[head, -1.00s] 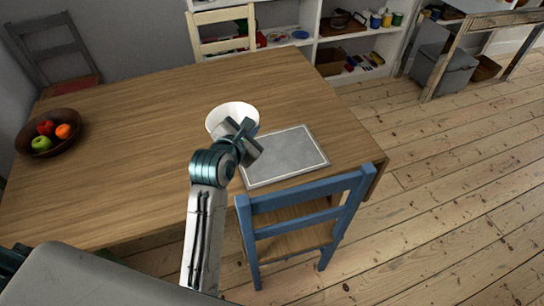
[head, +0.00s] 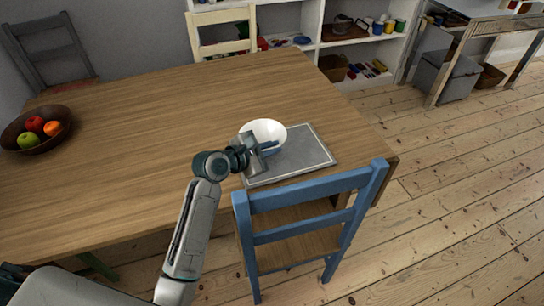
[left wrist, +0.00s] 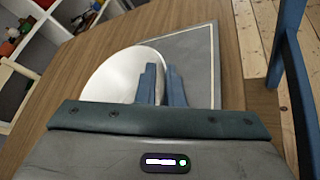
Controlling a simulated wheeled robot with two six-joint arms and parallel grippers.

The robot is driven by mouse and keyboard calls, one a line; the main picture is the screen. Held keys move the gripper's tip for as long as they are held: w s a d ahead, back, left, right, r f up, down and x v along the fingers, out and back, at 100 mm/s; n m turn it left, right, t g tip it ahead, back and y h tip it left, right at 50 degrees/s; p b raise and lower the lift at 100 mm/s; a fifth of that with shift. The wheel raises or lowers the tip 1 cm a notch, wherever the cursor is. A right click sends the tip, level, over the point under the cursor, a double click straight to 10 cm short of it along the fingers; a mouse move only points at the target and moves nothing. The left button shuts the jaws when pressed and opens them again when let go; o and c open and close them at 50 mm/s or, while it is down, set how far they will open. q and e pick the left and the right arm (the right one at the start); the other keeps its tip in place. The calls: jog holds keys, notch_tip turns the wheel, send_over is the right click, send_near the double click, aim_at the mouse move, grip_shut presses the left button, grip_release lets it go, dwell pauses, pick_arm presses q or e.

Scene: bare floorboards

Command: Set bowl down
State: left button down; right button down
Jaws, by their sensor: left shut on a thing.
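A white bowl (head: 266,131) is at the left part of the grey placemat (head: 312,158) on the wooden table. My left gripper (head: 268,148) is shut on the bowl's near rim. In the left wrist view the bowl (left wrist: 118,75) shows with my gripper's fingers (left wrist: 162,85) at its right edge, and the mat (left wrist: 198,60) lies beneath and to the right. I cannot tell whether the bowl touches the mat or hangs just above it. My right gripper is not in view.
A blue chair (head: 310,215) stands at the table's near edge, close to the mat. A brown fruit bowl (head: 50,143) is at the table's left. The table's middle (head: 150,130) is clear. A shelf (head: 350,42) and a cream chair (head: 222,35) are behind.

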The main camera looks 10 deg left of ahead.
pick_arm(q)
notch_tip(320, 180, down, 3)
jog(key=shift+f, duration=0.2)
jog(key=c, duration=1.5)
grip_release()
jog(key=shift+c, duration=0.2)
jog(key=v, duration=1.2)
jog(key=shift+d, duration=0.1)
